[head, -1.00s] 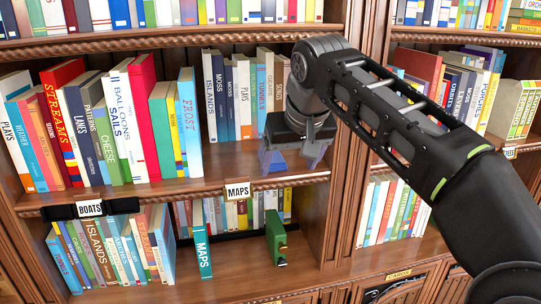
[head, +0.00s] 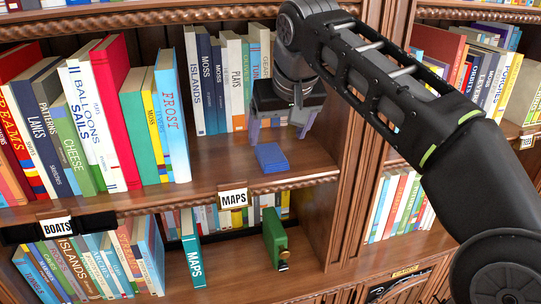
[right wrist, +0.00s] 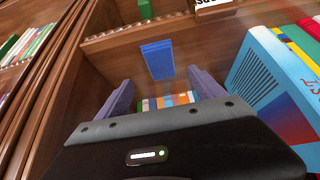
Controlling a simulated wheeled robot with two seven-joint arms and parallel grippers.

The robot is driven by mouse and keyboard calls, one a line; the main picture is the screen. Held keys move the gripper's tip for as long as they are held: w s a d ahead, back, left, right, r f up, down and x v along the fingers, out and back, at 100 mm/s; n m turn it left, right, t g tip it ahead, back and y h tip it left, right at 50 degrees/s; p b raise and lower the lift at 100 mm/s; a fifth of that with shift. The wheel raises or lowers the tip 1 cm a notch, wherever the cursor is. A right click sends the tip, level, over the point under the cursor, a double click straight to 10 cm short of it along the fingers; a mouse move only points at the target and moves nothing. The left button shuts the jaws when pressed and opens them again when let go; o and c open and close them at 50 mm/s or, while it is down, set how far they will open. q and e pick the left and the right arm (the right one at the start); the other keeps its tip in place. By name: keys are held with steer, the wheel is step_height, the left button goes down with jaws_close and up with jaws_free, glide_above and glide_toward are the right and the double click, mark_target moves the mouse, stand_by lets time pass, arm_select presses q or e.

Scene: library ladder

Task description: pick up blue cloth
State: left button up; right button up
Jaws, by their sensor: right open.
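The blue cloth (head: 271,158) is a small folded rectangle lying flat on the shelf board above the MAPS sign, near its front edge. It also shows in the right wrist view (right wrist: 157,60), ahead of the fingers. My right gripper (head: 277,133) is open and empty, just behind and above the cloth in the head view. Its two purple-grey fingers stand apart in the right wrist view (right wrist: 163,92), with the cloth beyond their tips. I see no contact with the cloth. My left gripper is not in view.
A row of upright books (head: 222,85) stands behind the gripper. The light-blue FROST book (head: 172,115) is left of the cloth, with bare shelf between. A wooden upright (head: 352,165) closes the bay on the right. A green object (head: 274,238) stands on the shelf below.

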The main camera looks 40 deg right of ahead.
mark_target(271, 153)
steer(key=shift+x, duration=1.1)
steer(key=shift+p+x, duration=0.65)
steer(key=shift+x, duration=2)
steer(key=shift+w+a+r, duration=0.1)
steer(key=c, duration=1.4)
steer(key=shift+r, duration=0.1)
steer(key=shift+c, duration=0.2)
